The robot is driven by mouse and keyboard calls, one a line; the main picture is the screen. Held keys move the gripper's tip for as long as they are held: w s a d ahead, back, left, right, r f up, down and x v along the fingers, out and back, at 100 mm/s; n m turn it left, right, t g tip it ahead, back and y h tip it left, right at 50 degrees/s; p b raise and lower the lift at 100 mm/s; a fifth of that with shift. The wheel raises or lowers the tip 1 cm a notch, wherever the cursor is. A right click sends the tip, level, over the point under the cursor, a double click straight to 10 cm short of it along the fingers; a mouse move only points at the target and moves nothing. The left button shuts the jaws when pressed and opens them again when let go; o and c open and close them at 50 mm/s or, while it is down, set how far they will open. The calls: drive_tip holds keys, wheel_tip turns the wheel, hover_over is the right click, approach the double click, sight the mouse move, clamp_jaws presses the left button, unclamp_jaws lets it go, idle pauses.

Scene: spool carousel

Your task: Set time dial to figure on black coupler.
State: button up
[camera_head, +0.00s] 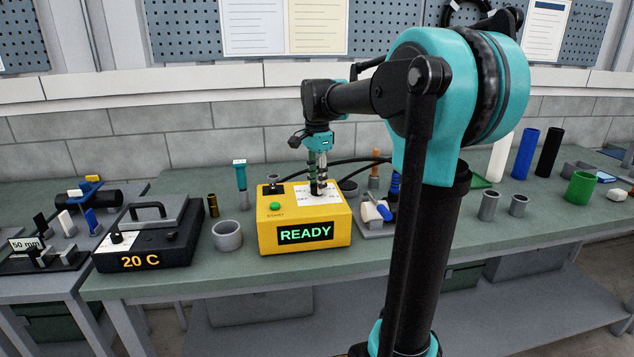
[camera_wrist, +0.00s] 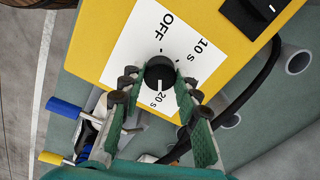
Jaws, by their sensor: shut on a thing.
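The time dial (camera_wrist: 160,72) is a round black knob on a white label plate printed OFF, 10 s and 20 s. A light mark on the knob's lower side seems to face 20 s. The plate is on top of a yellow box (camera_head: 276,238) whose display reads READY. My gripper (camera_head: 318,190) points down at the box top. In the wrist view my gripper (camera_wrist: 158,84) has its fingertips on either side of the dial, shut on it. Small black pieces (camera_head: 41,223) stand on the left bench; I cannot tell which is the black coupler, and no figure on one is readable.
A green button (camera_head: 275,206) is on the box top. A grey cup (camera_head: 227,236) and a black unit reading 20 C (camera_head: 150,250) stand left of the box. A cluster of tools (camera_head: 374,212) is close on its right. Black cables run behind it.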

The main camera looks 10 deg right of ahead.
sight(317, 185)
idle(0.3)
drive_tip(key=o, duration=1.2)
drive_tip(key=shift+c, duration=0.2)
drive_tip(key=shift+r, duration=0.1)
wheel_tip(317, 185, up, 12)
